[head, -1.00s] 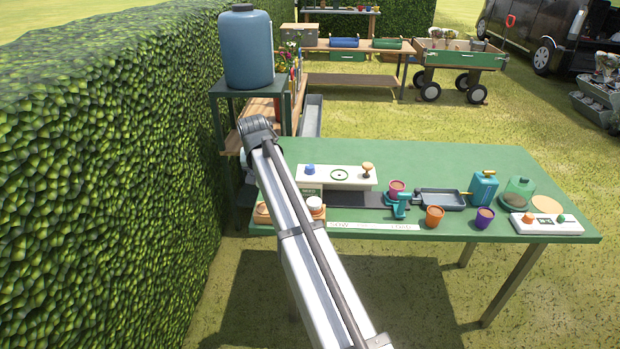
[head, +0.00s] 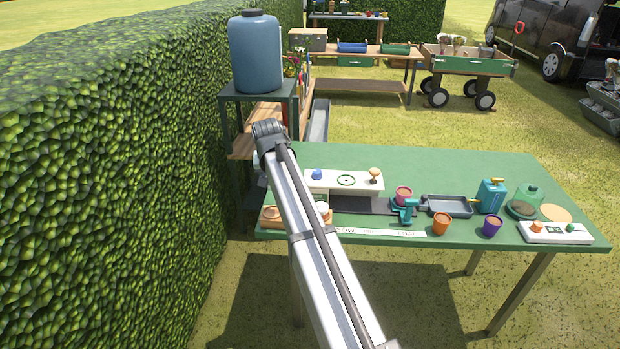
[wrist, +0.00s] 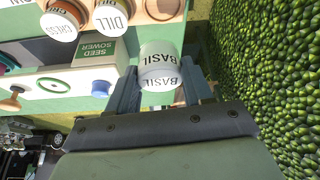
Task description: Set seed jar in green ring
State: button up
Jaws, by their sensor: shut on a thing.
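The green ring (head: 346,180) lies on top of the white seed sower (head: 320,178), between a blue knob and a tan knob. The ring also shows in the wrist view (wrist: 53,85), off to the left of the jar, with nothing on it. In the head view my arm hides the gripper and the held jar.
Jars lettered CRESS (wrist: 60,22) and DILL (wrist: 111,16) stand close to the held jar. A wooden rack (head: 270,217) is at the table's left end. Pots (head: 440,223), a tray (head: 447,206) and a teal can (head: 490,195) stand to the right. A hedge (head: 110,170) borders the left.

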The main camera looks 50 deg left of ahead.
jog(key=w+d+r+n, duration=0.1)
jog(key=w+d, duration=0.2)
jog(key=w, duration=0.4)
jog(key=w+d+r+n+g, duration=0.1)
jog(key=w+d+n, duration=0.1)
jog(key=w, duration=0.6)
jog(key=w+d+r+n, duration=0.1)
jog(key=w+d, duration=0.2)
jog(key=w, duration=0.5)
jog(key=shift+d+r+n+g+y, duration=0.3)
jog(key=shift+d+n+g+y, duration=0.05)
jog(key=shift+n+g+y, duration=0.05)
jog(key=shift+f, duration=0.1)
jog(key=shift+f, duration=2.75)
jog(key=shift+f, duration=0.6)
jog(key=o, duration=0.7)
jog(key=shift+o, duration=0.2)
jog(key=v, duration=1.1)
